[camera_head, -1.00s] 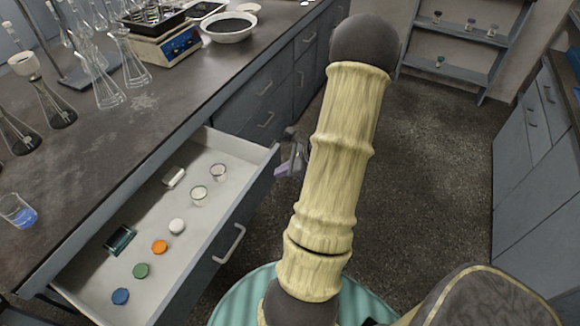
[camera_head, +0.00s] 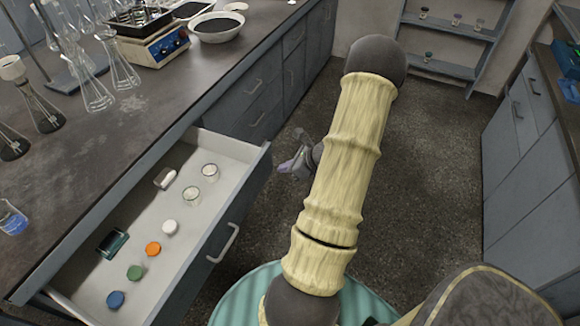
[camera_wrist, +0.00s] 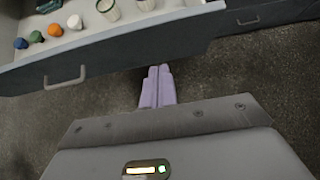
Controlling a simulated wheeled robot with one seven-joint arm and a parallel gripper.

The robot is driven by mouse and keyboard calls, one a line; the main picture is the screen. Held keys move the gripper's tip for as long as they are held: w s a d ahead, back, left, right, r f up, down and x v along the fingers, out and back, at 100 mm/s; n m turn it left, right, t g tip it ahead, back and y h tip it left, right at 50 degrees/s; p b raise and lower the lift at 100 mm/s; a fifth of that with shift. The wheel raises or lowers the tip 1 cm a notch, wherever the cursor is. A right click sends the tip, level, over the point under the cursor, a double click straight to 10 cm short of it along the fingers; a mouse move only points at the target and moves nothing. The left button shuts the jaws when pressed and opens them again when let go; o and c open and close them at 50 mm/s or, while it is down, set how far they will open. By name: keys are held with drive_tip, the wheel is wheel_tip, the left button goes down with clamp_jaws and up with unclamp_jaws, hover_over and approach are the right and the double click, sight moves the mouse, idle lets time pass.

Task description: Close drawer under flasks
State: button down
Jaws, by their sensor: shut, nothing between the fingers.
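The drawer (camera_head: 238,200) under the counter with the flasks stands pulled open, its front and handle (camera_head: 224,243) facing right. It holds several coloured caps, two small glass beakers, a white block and a dark glass item. In the wrist view, the drawer front (camera_wrist: 120,60) and handle (camera_wrist: 65,76) run across the top. My gripper (camera_wrist: 158,72) is shut and empty. Its pale purple fingertips point toward the lower edge of the drawer front near its right part; I cannot tell whether they touch it. In the head view, my gripper (camera_head: 284,167) is just right of the drawer's far corner, partly hidden by my arm.
Flasks (camera_head: 92,88), a balance (camera_head: 152,45) and bowls stand on the dark countertop (camera_head: 150,105). Shut drawers lie beyond the open one. Bare floor (camera_head: 420,130) is free to the right, up to a shelf (camera_head: 450,35) and another cabinet (camera_head: 525,120).

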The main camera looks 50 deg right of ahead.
sight(256, 169)
drive_tip(key=shift+w+a+f, duration=0.45)
drive_tip(key=shift+w+f, duration=0.05)
drive_tip(key=shift+w, duration=0.65)
drive_tip(key=shift+w+a+f, duration=0.5)
drive_tip(key=shift+w, duration=0.7)
drive_tip(key=shift+w+a+f, duration=0.45)
drive_tip(key=shift+w+f, duration=0.05)
drive_tip(key=shift+w, duration=0.65)
